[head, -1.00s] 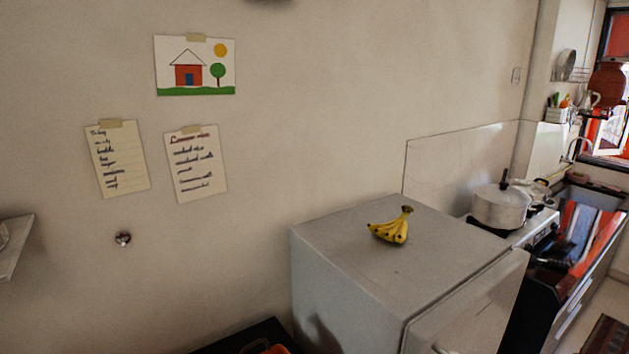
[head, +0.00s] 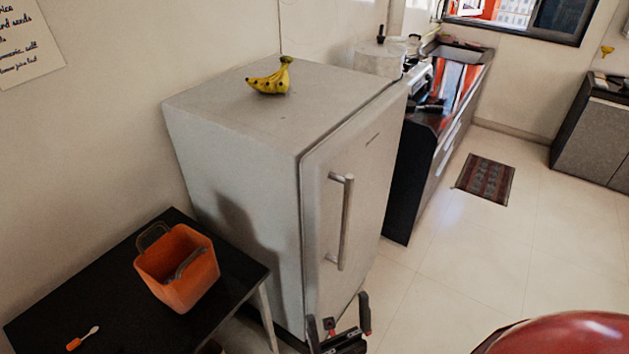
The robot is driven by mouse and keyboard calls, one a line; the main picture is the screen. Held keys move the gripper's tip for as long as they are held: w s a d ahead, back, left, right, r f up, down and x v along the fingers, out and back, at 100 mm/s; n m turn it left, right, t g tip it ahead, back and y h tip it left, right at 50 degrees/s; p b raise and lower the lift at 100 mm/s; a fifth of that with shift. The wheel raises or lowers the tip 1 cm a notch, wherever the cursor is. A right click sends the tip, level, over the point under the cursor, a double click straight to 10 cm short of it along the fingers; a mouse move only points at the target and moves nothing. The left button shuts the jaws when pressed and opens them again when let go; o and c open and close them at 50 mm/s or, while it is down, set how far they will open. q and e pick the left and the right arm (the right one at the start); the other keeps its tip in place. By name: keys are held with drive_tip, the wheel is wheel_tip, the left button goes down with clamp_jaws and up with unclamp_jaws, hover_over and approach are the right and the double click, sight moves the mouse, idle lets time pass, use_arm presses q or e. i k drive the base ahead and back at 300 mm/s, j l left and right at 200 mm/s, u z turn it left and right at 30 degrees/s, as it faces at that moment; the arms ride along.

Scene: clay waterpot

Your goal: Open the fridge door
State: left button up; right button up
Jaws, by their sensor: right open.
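The fridge (head: 235,150) stands against the wall in the middle of the head view. Its door (head: 375,165) faces right and looks closed. A vertical metal bar handle (head: 346,222) is on the door, near the edge closest to me. My right gripper (head: 338,318) shows at the bottom, its two dark fingers apart and empty. It appears below the handle in the picture and does not touch it. My left gripper is not in view.
Bananas (head: 270,77) lie on the fridge top. A black table (head: 110,270) with an orange basket (head: 178,268) stands left of the fridge. A dark counter (head: 420,150) is beyond it. Tiled floor (head: 450,260) is open to the right, with a rug (head: 485,180) and a red rounded object (head: 570,335).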

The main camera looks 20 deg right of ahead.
sight(345, 180)
drive_tip(key=l, duration=1.4)
drive_tip(key=i+z, duration=0.05)
